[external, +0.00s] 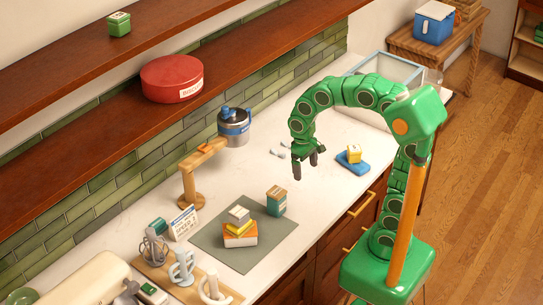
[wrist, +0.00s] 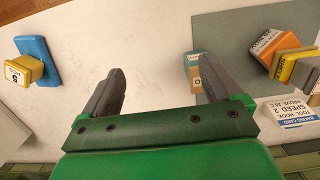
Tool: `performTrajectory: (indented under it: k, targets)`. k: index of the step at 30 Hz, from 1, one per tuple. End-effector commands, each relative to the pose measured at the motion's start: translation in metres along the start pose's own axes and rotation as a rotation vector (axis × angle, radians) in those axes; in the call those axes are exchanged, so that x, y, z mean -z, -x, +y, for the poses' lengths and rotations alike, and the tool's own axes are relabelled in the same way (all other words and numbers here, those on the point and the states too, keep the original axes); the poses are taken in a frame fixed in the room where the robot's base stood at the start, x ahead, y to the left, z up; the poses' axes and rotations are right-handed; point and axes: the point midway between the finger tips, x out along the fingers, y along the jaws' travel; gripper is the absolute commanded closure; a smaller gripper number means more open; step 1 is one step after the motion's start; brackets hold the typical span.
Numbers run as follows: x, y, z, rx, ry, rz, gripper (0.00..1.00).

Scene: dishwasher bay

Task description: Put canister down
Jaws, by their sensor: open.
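A teal canister (external: 276,203) with a brown lid stands upright at the right corner of a grey-green mat (external: 212,257). It also shows in the wrist view (wrist: 192,72), partly hidden behind my right-hand finger. My gripper (external: 305,170) is open and empty above the counter, behind and to the right of the canister and apart from it. In the wrist view my gripper (wrist: 160,90) shows its two dark fingers spread wide, with bare counter between them.
On the mat is a stack of boxes (external: 240,236). A yellow block (external: 354,152) sits on a blue pad (external: 352,166) to the right. A wooden stand (external: 192,180) and a blue-banded metal pot (external: 234,128) are at the back. The counter between mat and pad is clear.

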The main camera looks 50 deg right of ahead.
Motion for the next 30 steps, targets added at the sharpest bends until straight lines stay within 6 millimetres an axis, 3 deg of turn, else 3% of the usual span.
performTrajectory:
  k: [9,18,24,30]
  targets:
    - [-0.082,-0.019,0.048,0.000,-0.004,-0.022,0.07]
    - [-0.150,-0.043,0.075,-0.003,-0.001,-0.032,0.07]
    - [-0.171,-0.053,0.080,-0.002,0.004,-0.042,0.07]
    - [-0.173,-0.054,0.080,-0.001,0.006,-0.043,0.07]
